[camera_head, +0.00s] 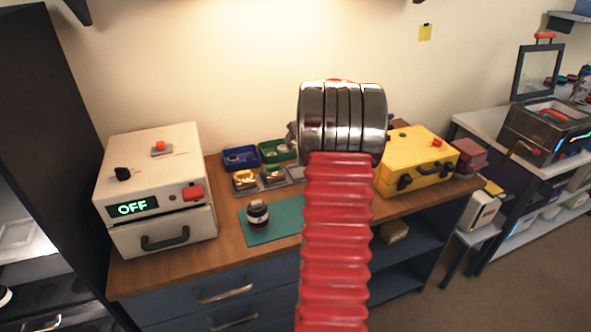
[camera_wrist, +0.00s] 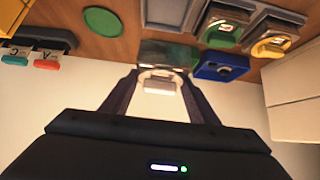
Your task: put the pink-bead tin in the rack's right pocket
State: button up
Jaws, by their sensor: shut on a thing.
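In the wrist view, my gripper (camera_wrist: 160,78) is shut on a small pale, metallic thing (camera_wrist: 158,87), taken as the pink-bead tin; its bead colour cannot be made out. It is held in front of the green bin (camera_wrist: 178,48). The grey rack stands on the bench, with an empty right pocket (camera_head: 296,172), also in the wrist view (camera_wrist: 167,12), where the scene is upside down. Its other two pockets hold a yellow-gold tin (camera_head: 244,180) and a greenish-topped tin (camera_head: 273,176). In the head view my arm hides the gripper and the held tin.
A blue bin (camera_head: 240,158) stands beside the green bin behind the rack. A teal mat (camera_head: 262,231) with a dark lens (camera_head: 257,214) lies in front. A white box reading OFF (camera_head: 155,185) stands left, a yellow case (camera_head: 425,163) right.

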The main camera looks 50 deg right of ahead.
jog(key=shift+w, duration=0.1)
jog(key=shift+d, duration=0.15)
jog(key=shift+s, duration=0.2)
jog(key=shift+f, duration=3.05)
jog(key=shift+s+f, duration=0.1)
jog(key=shift+f, duration=1.85)
jog(key=shift+c, duration=0.5)
jog(key=shift+f, duration=0.1)
